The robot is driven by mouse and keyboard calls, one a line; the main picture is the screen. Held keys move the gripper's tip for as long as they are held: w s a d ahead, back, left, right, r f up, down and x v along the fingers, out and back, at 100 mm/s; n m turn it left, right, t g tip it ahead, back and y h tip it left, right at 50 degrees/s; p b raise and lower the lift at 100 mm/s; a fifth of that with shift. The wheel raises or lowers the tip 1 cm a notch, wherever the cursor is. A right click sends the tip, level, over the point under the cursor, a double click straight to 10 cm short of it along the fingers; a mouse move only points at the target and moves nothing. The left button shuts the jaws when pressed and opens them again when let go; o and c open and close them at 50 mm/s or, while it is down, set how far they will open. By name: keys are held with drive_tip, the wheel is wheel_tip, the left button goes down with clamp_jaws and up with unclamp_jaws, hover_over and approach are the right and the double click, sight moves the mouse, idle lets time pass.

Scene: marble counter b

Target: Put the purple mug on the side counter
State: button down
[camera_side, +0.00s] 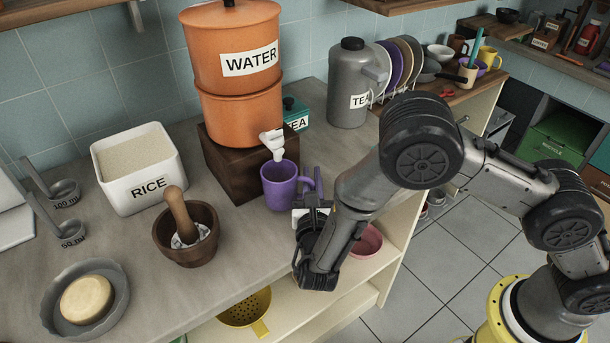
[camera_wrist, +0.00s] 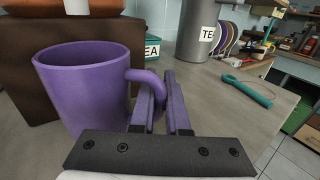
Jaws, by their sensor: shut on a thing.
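The purple mug (camera_side: 277,188) is upright below the white tap of the orange water dispenser, at the front of the marble counter. Its handle points right, toward my gripper (camera_side: 312,197). In the wrist view the mug (camera_wrist: 85,88) fills the left side, and my gripper (camera_wrist: 168,85) is shut on its handle. I cannot tell whether the mug's base touches the counter. A wood-topped counter (camera_side: 462,97) at the back right may be the side counter.
The orange water dispenser (camera_side: 236,118) on its dark wooden block (camera_side: 226,165) stands close behind the mug. A mortar (camera_side: 187,245) and rice bin (camera_side: 125,195) are to its left. A grey tea canister (camera_side: 347,105) and plate rack (camera_side: 395,72) stand behind right.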

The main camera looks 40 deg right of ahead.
drive_tip(key=shift+f, duration=0.75)
drive_tip(key=shift+f, duration=0.1)
drive_tip(key=c, duration=0.9)
unclamp_jaws()
drive_tip(key=shift+s+a, duration=0.15)
drive_tip(key=v, duration=1.1)
drive_tip(key=shift+s+a, duration=0.15)
drive_tip(key=shift+s, duration=0.15)
